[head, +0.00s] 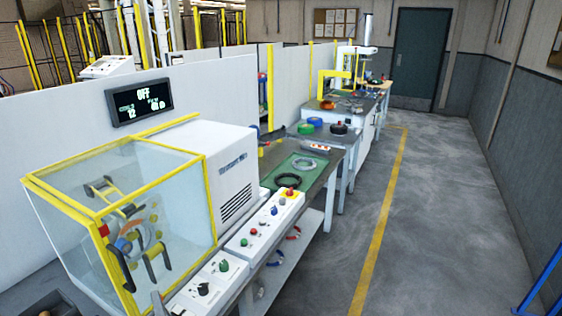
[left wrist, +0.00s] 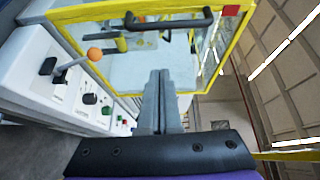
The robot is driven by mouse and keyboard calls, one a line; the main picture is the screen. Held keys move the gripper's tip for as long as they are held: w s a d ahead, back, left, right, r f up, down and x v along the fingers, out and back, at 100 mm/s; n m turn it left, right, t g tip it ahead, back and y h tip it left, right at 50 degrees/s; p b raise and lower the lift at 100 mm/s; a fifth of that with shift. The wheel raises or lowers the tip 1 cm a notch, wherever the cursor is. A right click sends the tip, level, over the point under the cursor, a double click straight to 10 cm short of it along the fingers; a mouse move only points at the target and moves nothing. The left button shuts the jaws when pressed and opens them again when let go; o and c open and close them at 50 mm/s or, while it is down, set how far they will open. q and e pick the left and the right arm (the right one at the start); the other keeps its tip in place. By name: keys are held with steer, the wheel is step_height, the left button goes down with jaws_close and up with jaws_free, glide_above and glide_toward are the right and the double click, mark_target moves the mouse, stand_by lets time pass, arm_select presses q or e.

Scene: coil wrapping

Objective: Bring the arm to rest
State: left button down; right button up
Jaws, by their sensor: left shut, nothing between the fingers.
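My left gripper (head: 158,303) shows at the bottom edge of the head view, its grey fingertips in front of the wrapping machine. In the left wrist view the two fingers (left wrist: 160,100) lie flat together, shut and empty. They point at the machine's clear guard (left wrist: 185,68) and do not visibly hold its black handle (left wrist: 168,24). In the head view the yellow-framed guard (head: 115,165) encloses yellow-and-black parts and a ring-shaped coil, partly hidden by reflections. My right gripper is not in view.
A control panel (head: 265,222) with knobs and buttons stands right of the machine. In the left wrist view, an orange-knobbed lever (left wrist: 94,54) stands close left of my fingers. A green mat (head: 291,170) bears dark and grey rings.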

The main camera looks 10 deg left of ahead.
arm_select(q)
steer(key=s+d+f+n+g+h, duration=0.4)
steer(key=s+d+f+h, duration=0.1)
steer(key=d, duration=0.3)
steer(key=s+d+f+n+g+h, duration=0.3)
steer(key=s+d+f+n+h, duration=0.2)
steer(key=d, duration=0.3)
steer(key=shift+s+d+f+n+g+h, duration=0.15)
steer(key=shift+s+f+n+g+h, duration=0.25)
steer(key=shift+s+h, duration=0.45)
steer(key=shift+f, duration=0.1)
stand_by(0.4)
